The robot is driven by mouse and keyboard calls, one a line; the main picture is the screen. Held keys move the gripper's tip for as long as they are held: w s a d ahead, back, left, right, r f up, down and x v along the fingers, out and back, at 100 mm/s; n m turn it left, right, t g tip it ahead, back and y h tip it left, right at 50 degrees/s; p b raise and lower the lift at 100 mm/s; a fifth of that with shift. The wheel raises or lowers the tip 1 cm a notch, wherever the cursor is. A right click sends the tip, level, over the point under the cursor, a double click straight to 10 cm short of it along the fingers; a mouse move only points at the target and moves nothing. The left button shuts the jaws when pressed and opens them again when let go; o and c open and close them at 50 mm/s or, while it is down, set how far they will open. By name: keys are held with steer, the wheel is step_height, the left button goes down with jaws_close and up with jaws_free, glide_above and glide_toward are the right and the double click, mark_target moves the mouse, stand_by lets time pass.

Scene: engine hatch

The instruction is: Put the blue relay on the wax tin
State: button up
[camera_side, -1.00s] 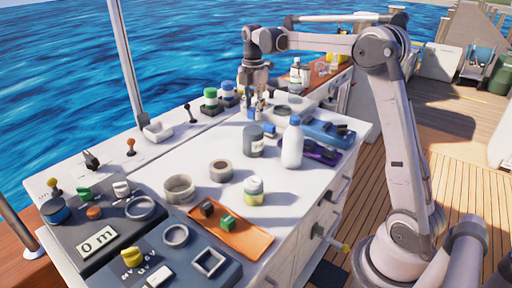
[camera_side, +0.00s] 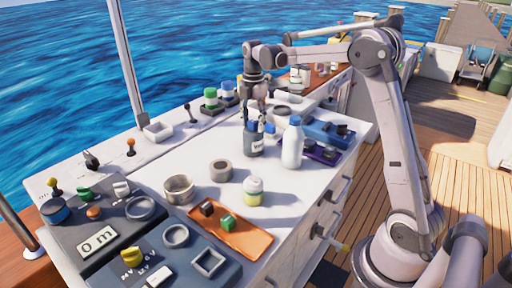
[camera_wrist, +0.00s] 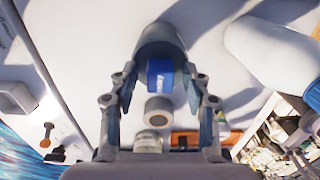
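The blue relay (camera_wrist: 160,75) shows between my gripper's fingers in the wrist view, with a gap on each side. In the side view a small blue patch, likely the relay (camera_side: 270,128), shows at the upper right of the grey tin. The wax tin (camera_side: 254,145) appears to be the dark grey can with pale lettering; it also shows in the wrist view (camera_wrist: 160,38), partly covered by the relay. My gripper (camera_side: 259,122) is low over the tin's far side, fingers spread. Whether the relay touches the tin is hidden.
A white bottle (camera_side: 292,145) with a blue cap stands close to the right of the tin. A tape roll (camera_side: 220,170), a yellow-green jar (camera_side: 253,190) and an orange tray (camera_side: 245,238) are nearer. The worktop left of the tin is clear.

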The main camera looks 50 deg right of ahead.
mark_target(253, 121)
step_height(253, 121, up, 12)
steer(key=s+a+r+m+t, duration=0.1)
steer(key=s+a+m+t, duration=0.1)
steer(key=s+a+m, duration=0.4)
steer(key=s+a+f+m+t, duration=0.5)
steer(key=s+a+f+m, duration=0.7)
steer(key=s, duration=0.2)
steer(key=shift+s, duration=0.4)
